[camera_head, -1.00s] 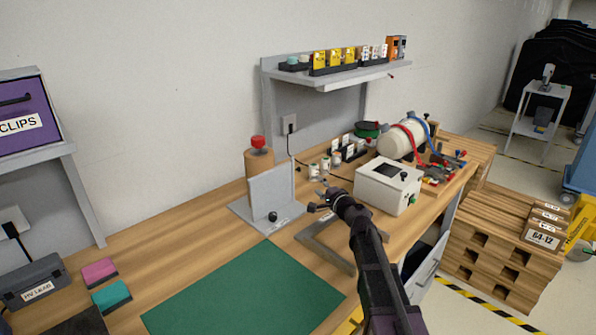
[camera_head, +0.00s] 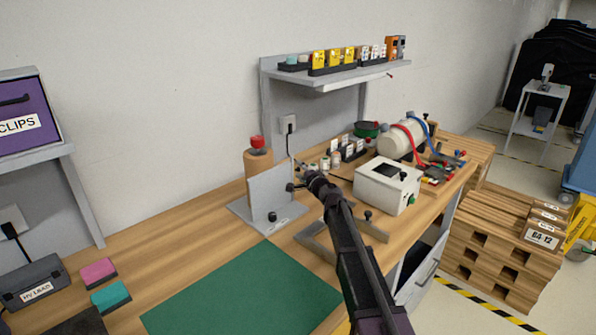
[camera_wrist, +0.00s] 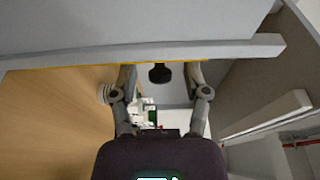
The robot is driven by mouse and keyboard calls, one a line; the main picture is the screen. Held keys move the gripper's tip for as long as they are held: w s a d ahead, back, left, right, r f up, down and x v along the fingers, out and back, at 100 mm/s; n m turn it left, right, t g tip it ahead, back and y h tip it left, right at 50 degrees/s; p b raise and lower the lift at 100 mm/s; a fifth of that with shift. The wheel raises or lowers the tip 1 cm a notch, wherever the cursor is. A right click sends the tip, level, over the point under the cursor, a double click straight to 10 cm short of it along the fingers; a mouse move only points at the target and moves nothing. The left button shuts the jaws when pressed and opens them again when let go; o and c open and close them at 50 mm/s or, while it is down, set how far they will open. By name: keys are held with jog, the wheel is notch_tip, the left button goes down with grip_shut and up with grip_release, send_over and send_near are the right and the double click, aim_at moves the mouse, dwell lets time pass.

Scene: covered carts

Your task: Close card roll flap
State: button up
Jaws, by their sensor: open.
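A brown card roll (camera_head: 259,165) with a red top stands behind an upright light-grey panel (camera_head: 268,193), likely the flap, on a grey base plate (camera_head: 243,214). A black knob (camera_head: 272,216) is low at the panel's front. My gripper (camera_head: 302,178) is at the panel's right edge, beside another dark knob (camera_head: 290,187). In the wrist view my gripper (camera_wrist: 160,77) has its fingers apart, with a black knob (camera_wrist: 159,73) between them. A broad grey surface (camera_wrist: 150,35) crosses above the fingertips. Contact cannot be told.
A grey frame (camera_head: 317,243) lies on the bench below my arm. A white box (camera_head: 389,187) stands to the right, with small jars (camera_head: 325,165) behind my gripper. A wall shelf (camera_head: 345,78) hangs above. The green mat (camera_head: 245,295) in front is clear.

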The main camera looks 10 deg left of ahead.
jog(key=shift+w+a, duration=0.15)
jog(key=shift+w, duration=0.05)
grip_shut()
jog(key=shift+a+n+g+y, duration=0.15)
jog(key=shift+n+g+y, duration=0.15)
jog(key=shift+y, duration=0.1)
jog(key=shift+w+a+n+g+y, duration=0.1)
jog(key=shift+a+n+g+y, duration=0.2)
jog(key=shift+n+g+y, duration=0.95)
jog(key=shift+s+a+n+g+y, duration=0.1)
jog(key=shift+a+n+g+y, duration=0.25)
jog(key=shift+n+g+y, duration=0.95)
jog(key=shift+w+a+n+g+y, duration=0.1)
jog(key=shift+a+n+g+y, duration=0.25)
jog(key=shift+n+g, duration=1)
jog(key=shift+m+g, duration=0.4)
jog(key=shift+g, duration=0.3)
